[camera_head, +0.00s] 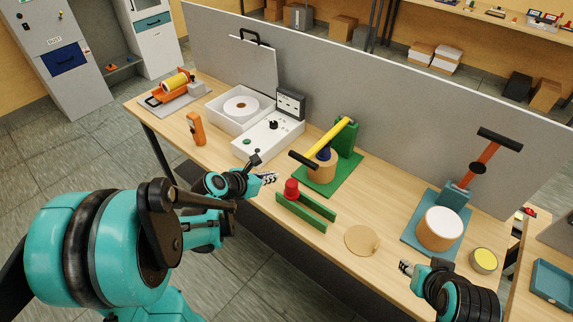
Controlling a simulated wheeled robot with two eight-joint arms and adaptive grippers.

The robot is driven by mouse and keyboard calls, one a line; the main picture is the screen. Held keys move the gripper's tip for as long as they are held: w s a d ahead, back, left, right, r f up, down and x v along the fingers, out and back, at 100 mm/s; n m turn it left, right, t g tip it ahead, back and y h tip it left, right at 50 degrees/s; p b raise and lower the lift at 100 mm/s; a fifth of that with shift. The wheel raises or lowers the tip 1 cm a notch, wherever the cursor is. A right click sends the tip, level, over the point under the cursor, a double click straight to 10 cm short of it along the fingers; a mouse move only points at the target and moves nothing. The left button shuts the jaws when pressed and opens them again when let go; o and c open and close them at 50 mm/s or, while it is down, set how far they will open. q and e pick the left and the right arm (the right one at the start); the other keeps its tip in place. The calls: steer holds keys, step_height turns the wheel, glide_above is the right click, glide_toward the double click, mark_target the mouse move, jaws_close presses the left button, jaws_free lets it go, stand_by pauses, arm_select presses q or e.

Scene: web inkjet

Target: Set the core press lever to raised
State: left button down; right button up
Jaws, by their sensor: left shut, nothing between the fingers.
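A press on a green base (318,181) has a yellow lever (332,136) with a black handle (303,161). The lever slopes down to the left, over a tan core with a blue top (323,156). A second press on a blue base (412,233) has an orange lever (484,157) standing up, its black handle on top. No readable label tells which is the core press. My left gripper (270,178) is shut and empty, left of and below the black handle of the yellow lever, apart from it. My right gripper (405,268) is near the table's front edge; its finger opening is unclear.
A red knob on green rails (307,211) sits in front of the green press. A tan disc (362,240) and a yellow-topped tin (484,260) lie to the right. A grey partition runs behind.

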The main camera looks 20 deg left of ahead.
arm_select(q)
steer(key=b+x, duration=0.3)
steer(key=x, duration=0.7)
steer(key=shift+f, duration=0.1)
steer(key=r, duration=0.2)
steer(key=w+r, duration=0.1)
steer(key=r, duration=0.1)
steer(key=shift+w+d, duration=0.1)
steer(key=shift+d, duration=0.1)
steer(key=shift+r, duration=0.1)
